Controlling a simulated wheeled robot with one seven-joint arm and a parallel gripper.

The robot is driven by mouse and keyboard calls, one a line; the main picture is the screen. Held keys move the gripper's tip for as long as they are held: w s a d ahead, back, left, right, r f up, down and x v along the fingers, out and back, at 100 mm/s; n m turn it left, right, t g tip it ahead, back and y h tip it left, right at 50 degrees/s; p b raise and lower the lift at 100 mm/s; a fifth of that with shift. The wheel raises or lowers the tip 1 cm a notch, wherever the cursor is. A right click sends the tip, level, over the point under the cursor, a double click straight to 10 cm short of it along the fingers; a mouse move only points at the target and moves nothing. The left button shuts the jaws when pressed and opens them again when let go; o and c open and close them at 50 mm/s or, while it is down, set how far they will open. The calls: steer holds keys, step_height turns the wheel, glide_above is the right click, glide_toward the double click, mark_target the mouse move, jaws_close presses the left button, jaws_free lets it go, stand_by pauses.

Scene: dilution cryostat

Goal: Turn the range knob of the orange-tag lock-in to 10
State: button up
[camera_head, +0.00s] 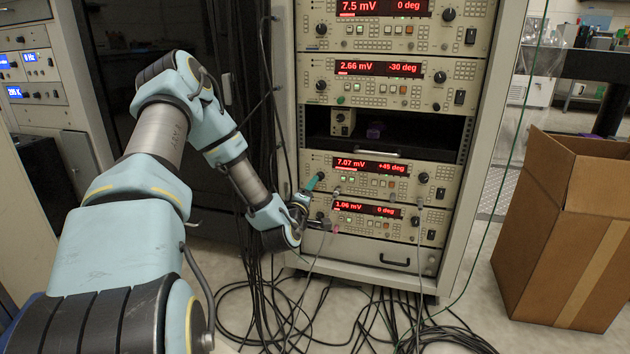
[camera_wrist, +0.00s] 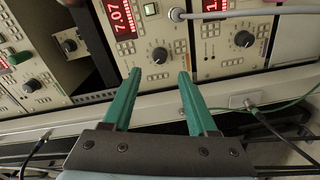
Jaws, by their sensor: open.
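My gripper (camera_head: 313,189) is open at the left side of the lower lock-ins in the rack. In the wrist view its two green fingers (camera_wrist: 159,74) point at the panel of the lock-in reading 7.07 mV (camera_head: 371,166). A round black knob (camera_wrist: 160,55) on that panel sits beyond and between the fingertips, with no visible contact. The lock-in reading 1.06 mV (camera_head: 367,209) is just below it; its knob (camera_wrist: 243,39) is right of the fingers in the wrist view.
Two more lock-ins, reading 2.66 mV (camera_head: 378,68) and 7.5 mV (camera_head: 385,9), are higher in the rack. A grey cable plug (camera_wrist: 175,14) is near the 7.07 panel's knob. Black cables (camera_head: 330,310) lie on the floor. A cardboard box (camera_head: 540,235) stands at right.

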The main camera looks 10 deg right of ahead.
steer(key=shift+p+v, duration=0.3)
steer(key=shift+v, duration=1.7)
steer(key=s+a+r+m+g+y+p, duration=0.1)
steer(key=s+a+r+m+g+y, duration=0.3)
steer(key=a, duration=0.3)
steer(key=s+a+r+m+g+y+p, duration=0.1)
steer(key=s+a+m+g+y, duration=0.1)
steer(key=s+a+m+g, duration=0.4)
steer(key=s+a+r+g+y+p, duration=0.1)
steer(key=s+a+r+g, duration=0.1)
steer(key=s+a+r, duration=0.35)
steer(key=s+a+r+g+y, duration=0.1)
steer(key=s+a+r+g, duration=0.15)
steer(key=s, duration=0.55)
step_height(320, 180, up, 37)
steer(key=p, duration=3.7)
steer(key=shift+w+f+p, duration=0.2)
steer(key=shift+w+p, duration=0.15)
steer(key=shift+a, duration=0.1)
